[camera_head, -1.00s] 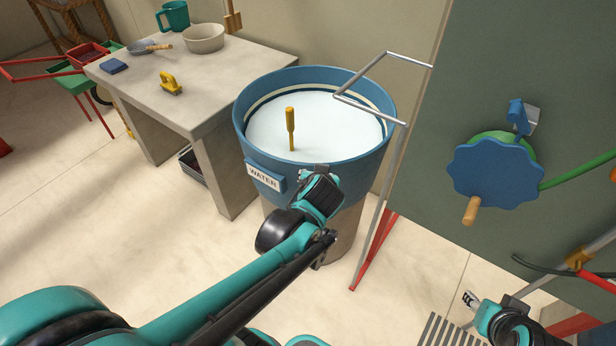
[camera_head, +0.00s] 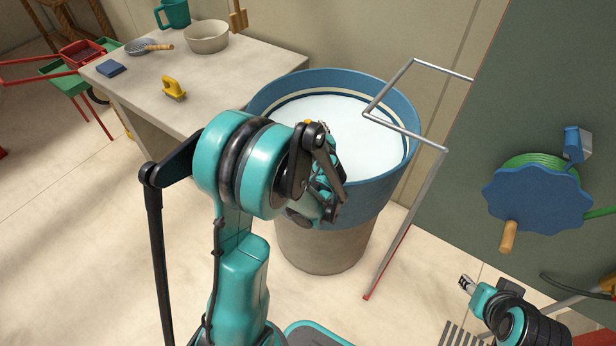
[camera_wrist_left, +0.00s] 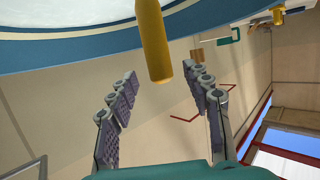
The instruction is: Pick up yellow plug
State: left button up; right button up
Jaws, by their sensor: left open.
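The yellow plug (camera_wrist_left: 153,40) hangs into the top of the left wrist view as a rounded rod, its lower end in line with the gap between my left fingertips. I cannot tell whether it is inside the fingers' depth. My left gripper (camera_wrist_left: 160,74) is open, its two pads apart and with nothing clamped. In the head view my left arm covers most of the plug and the gripper at the front of the blue water tub (camera_head: 262,95). My right gripper (camera_head: 467,285) is low at the right, too small to read.
A grey bent metal handle (camera_head: 415,132) crosses the tub's right rim. A table (camera_head: 240,75) at the left holds a yellow clamp-like item (camera_head: 174,89), a bowl (camera_head: 206,37) and a blue block (camera_head: 111,69). A blue wheel (camera_head: 535,200) is on the green panel.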

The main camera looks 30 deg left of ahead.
aim_at(309, 127)
pick_arm(q)
jog(key=x, duration=0.3)
jog(key=shift+a+f+b, duration=0.2)
jog(key=shift+f+b, duration=0.05)
jog(key=shift+b, duration=0.15)
jog(key=shift+r, duration=0.1)
jog(key=shift+d, duration=0.1)
grip_shut()
notch_tip(309, 127, up, 9)
jog(key=p, duration=0.4)
jog(key=shift+r+p, duration=0.3)
jog(key=shift+r, duration=0.2)
